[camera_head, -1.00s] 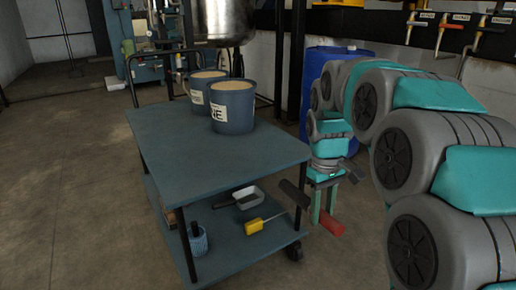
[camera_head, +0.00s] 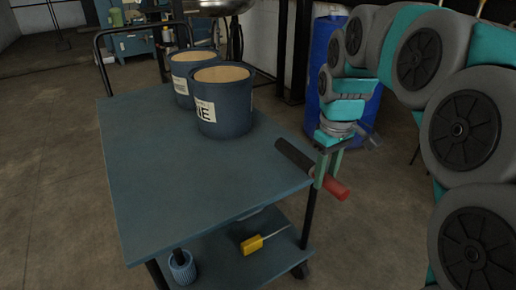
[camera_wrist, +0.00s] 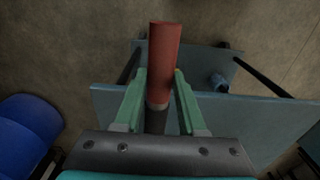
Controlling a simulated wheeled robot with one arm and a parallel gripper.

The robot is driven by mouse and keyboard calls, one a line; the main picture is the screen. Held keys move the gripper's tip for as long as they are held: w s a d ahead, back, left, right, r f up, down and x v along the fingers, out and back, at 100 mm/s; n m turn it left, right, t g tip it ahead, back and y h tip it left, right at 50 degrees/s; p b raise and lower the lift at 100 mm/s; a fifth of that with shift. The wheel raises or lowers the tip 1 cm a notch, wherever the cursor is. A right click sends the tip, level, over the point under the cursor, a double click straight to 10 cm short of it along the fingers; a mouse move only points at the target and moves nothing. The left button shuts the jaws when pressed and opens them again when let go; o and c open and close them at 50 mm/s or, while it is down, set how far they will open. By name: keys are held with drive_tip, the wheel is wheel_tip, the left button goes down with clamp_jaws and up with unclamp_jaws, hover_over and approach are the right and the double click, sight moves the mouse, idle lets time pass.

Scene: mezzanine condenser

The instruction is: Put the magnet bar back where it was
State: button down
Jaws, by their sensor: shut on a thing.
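The magnet bar is a dark rod (camera_head: 294,154) with a red end (camera_head: 335,187). My gripper (camera_head: 327,172) is shut around it near where the red and dark parts meet. In the head view the bar is tilted, dark end up and left, beside the right edge of the cart's top (camera_head: 190,180). Whether the dark end is over the top or just outside it is hard to tell. In the wrist view the red end (camera_wrist: 164,60) sticks out between the green fingers (camera_wrist: 158,100), and the dark part runs back under the gripper body.
Two blue buckets (camera_head: 222,115) (camera_head: 181,88) filled with tan material stand at the back of the cart top; its front is clear. A yellow-handled tool (camera_head: 252,244) and a blue ribbed container (camera_head: 182,267) are on the lower shelf (camera_head: 225,273). A blue drum (camera_head: 325,50) stands behind.

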drive_tip(key=p, duration=0.2)
hover_over(267, 174)
drive_tip(key=shift+f, duration=2.45)
drive_tip(key=shift+f, duration=0.15)
drive_tip(key=c, duration=0.5)
unclamp_jaws()
wheel_tip(267, 174, up, 12)
drive_tip(key=shift+b, duration=0.35)
drive_tip(key=shift+s+d, duration=0.1)
